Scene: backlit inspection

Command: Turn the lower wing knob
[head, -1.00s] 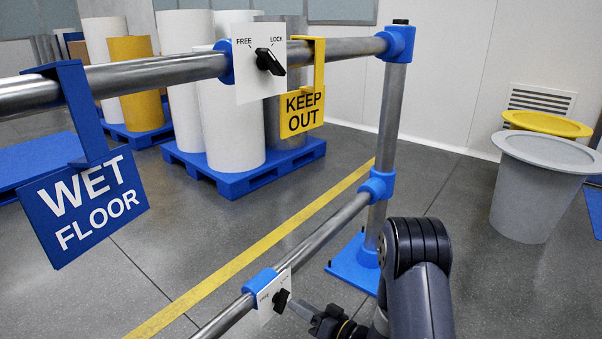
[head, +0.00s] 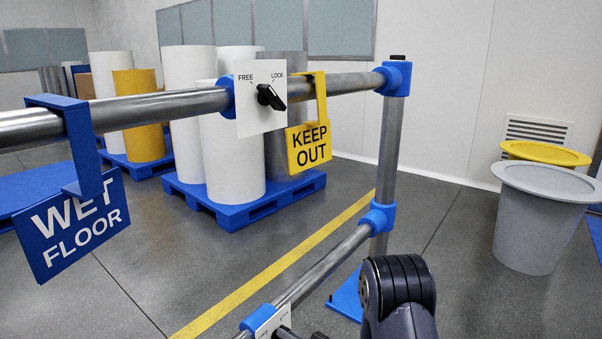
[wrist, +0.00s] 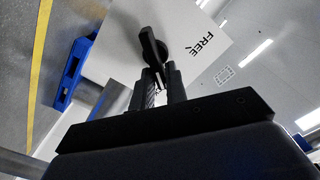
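The lower wing knob (wrist: 152,44) is black and sits on a white plate (wrist: 112,52) marked FREE in the wrist view. My gripper (wrist: 163,72) is right at the knob, its two dark fingers on either side of the wing's near end, with a narrow gap between them. Whether they press on the wing is unclear. In the head view the lower plate (head: 268,320) is cut by the bottom edge, and the knob and gripper barely show there. An upper black wing knob (head: 270,96) sits on a white plate marked FREE and LOCK, apart from my arm.
A blue WET FLOOR sign (head: 75,228) and a yellow KEEP OUT sign (head: 308,148) hang from the upper rail (head: 160,105). A post (head: 392,150) stands right of the plates. Grey bin (head: 540,215) at right; rolls on a blue pallet (head: 240,205) behind.

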